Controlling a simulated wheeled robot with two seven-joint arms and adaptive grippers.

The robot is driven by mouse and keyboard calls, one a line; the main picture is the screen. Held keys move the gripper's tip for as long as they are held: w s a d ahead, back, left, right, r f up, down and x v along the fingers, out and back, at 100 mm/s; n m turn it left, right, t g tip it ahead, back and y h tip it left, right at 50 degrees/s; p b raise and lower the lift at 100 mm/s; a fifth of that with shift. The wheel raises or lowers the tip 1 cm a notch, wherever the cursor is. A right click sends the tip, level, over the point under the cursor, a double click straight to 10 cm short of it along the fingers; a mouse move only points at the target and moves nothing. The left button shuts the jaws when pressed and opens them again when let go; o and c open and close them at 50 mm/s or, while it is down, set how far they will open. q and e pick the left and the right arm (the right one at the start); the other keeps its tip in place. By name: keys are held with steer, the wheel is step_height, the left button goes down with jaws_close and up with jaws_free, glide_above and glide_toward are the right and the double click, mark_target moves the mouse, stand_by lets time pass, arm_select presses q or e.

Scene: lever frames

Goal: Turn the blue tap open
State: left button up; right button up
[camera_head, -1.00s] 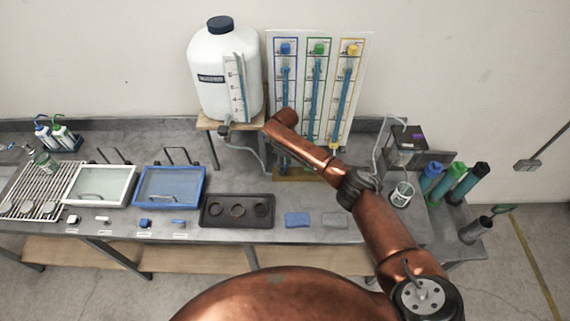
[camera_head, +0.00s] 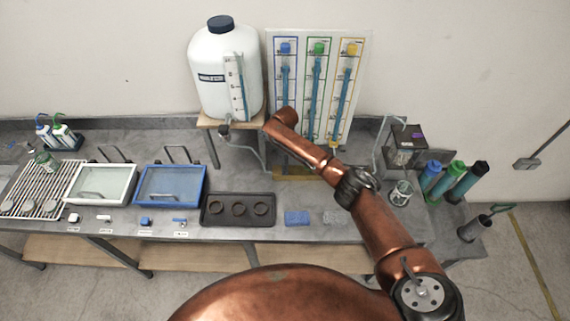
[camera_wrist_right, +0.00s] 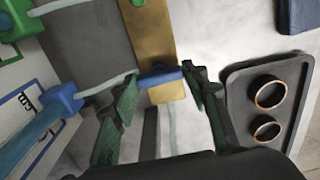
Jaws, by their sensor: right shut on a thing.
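The blue tap's handle (camera_wrist_right: 160,77) is a short blue bar in the right wrist view, in front of a yellow-brown base strip (camera_wrist_right: 160,45). My right gripper (camera_wrist_right: 163,80) has its two dark green fingers on either side of this handle and is shut on it. In the head view my copper right arm hides the tap and the gripper. The blue-framed column (camera_head: 286,85) stands on the white panel above, and its blue fitting (camera_wrist_right: 64,98) shows at the left of the wrist view. My left gripper is not in view.
Green (camera_head: 317,85) and yellow (camera_head: 348,85) columns stand beside the blue one. A white tank (camera_head: 225,80) on a stand is to the left. A dark tray with rings (camera_head: 212,222) and a blue sponge (camera_head: 297,217) lie in front on the bench.

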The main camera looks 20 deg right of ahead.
steer(key=o, duration=1.2)
steer(key=shift+c, duration=0.2)
steer(key=shift+r, duration=0.25)
step_height(320, 180, up, 12)
steer(key=shift+f, duration=0.2)
